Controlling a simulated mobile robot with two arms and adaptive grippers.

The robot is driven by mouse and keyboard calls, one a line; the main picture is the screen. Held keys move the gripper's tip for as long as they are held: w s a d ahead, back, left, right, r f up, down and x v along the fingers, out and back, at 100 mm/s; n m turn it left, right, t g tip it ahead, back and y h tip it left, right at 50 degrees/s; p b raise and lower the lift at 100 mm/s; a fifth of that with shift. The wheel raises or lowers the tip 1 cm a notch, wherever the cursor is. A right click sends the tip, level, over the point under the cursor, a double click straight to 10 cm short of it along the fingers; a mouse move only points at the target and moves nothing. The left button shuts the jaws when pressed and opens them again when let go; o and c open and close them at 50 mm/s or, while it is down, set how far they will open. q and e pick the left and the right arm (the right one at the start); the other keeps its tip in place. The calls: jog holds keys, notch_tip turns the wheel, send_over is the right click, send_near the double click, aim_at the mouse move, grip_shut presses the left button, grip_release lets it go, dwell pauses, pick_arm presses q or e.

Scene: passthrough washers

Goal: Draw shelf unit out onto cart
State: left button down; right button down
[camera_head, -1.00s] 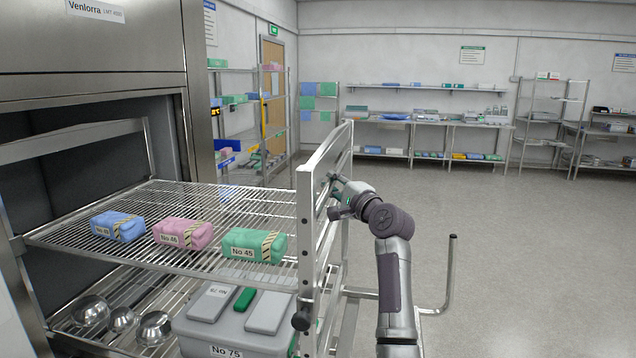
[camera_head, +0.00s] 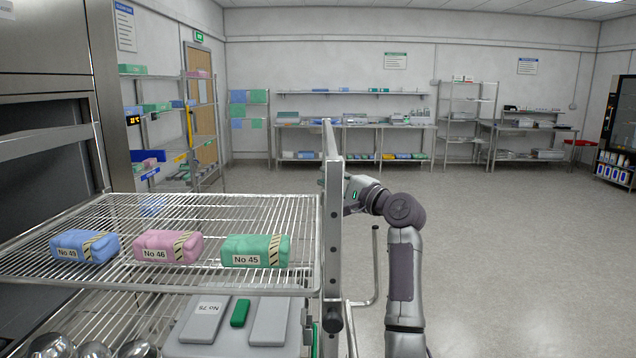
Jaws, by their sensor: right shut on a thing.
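The shelf unit is a metal rack with a wire upper shelf (camera_head: 215,212), a lower shelf and an upright end frame (camera_head: 333,235). It projects from the open washer chamber (camera_head: 40,155) at left. On the upper shelf sit a blue pack No 49 (camera_head: 70,247), a pink pack No 46 (camera_head: 155,246) and a green pack No 45 (camera_head: 240,250). My right gripper (camera_head: 347,190) is shut on the end frame from its right side; its fingertips are mostly hidden. Part of a bent metal rail (camera_head: 374,270), perhaps the cart's handle, shows behind my right arm. My left gripper is out of view.
Below lie a grey box No 75 (camera_head: 185,345) and several steel bowls (camera_head: 95,350). Storage racks (camera_head: 150,125) and benches (camera_head: 350,140) line the far walls. The floor (camera_head: 510,240) to the right is clear.

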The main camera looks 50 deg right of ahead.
jog(key=shift+s+d+r, duration=0.1)
jog(key=shift+r, duration=0.1)
jog(key=c, duration=1.3)
grip_release()
jog(key=shift+o, duration=1.4)
jog(key=shift+d+f, duration=0.2)
jog(key=shift+a, duration=0.1)
jog(key=shift+s+a, duration=0.1)
jog(key=shift+s, duration=0.25)
jog(key=s+a+f, duration=0.1)
jog(key=s, duration=1)
jog(key=shift+a+f, duration=0.15)
jog(key=shift+f, duration=0.2)
jog(key=shift+s, duration=0.1)
